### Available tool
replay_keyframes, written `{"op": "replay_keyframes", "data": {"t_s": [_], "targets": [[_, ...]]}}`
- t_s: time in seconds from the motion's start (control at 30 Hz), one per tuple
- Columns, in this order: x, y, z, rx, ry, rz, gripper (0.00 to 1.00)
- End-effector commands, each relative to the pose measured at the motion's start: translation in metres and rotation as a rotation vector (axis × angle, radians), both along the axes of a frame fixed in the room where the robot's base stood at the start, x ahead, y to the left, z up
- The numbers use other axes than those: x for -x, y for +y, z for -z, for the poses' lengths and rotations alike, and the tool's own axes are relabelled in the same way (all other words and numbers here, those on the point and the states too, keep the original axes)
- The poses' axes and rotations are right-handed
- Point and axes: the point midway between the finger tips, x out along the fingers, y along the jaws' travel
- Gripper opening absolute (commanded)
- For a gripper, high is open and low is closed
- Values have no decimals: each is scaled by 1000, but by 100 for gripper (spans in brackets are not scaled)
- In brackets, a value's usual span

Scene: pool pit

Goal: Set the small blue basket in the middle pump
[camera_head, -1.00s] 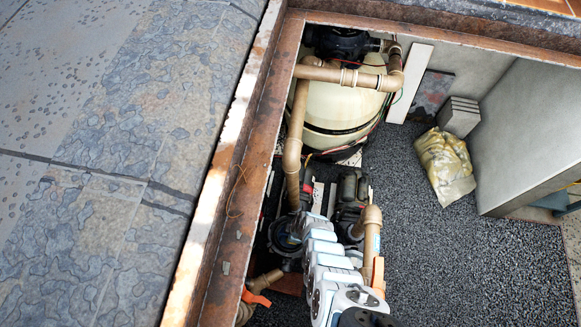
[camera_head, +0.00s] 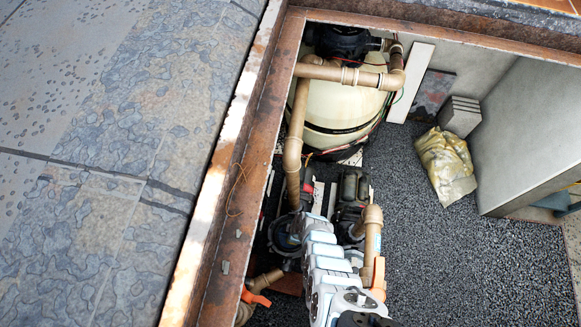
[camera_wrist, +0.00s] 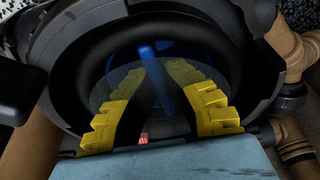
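The small blue basket (camera_wrist: 121,64) shows as a blue ring and a blue bar inside the round dark opening of a pump (camera_wrist: 68,55) in the wrist view. The bar crosses between the fingers of my gripper (camera_wrist: 161,72). The yellow-padded fingers point down into the opening with a gap between them, and I see no clear contact with the bar. A translucent disc overlaps the fingers. In the head view the pump (camera_head: 282,236) lies left of my white arm, with a blue tint inside. The basket's seating depth is hidden.
Another pump with a tan pipe (camera_head: 372,240) stands right of my arm. A cream filter tank (camera_head: 345,110) stands behind. The rusty pit edge (camera_head: 240,180) runs along the left. Gravel (camera_head: 450,265) on the right is mostly clear, with a yellowish bag (camera_head: 446,165).

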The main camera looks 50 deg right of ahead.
Motion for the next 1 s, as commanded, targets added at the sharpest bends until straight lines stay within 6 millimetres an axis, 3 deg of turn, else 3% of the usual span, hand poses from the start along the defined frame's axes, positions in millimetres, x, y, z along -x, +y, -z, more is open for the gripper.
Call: {"op": "replay_keyframes", "data": {"t_s": [0.67,0.7,0.77,0.8,1.0], "targets": [[0,0,3,0,0,0,0],[0,0,3,0,0,0,16],[0,0,3,0,0,0,33],[0,0,3,0,0,0,37],[0,0,3,0,0,0,37]]}}
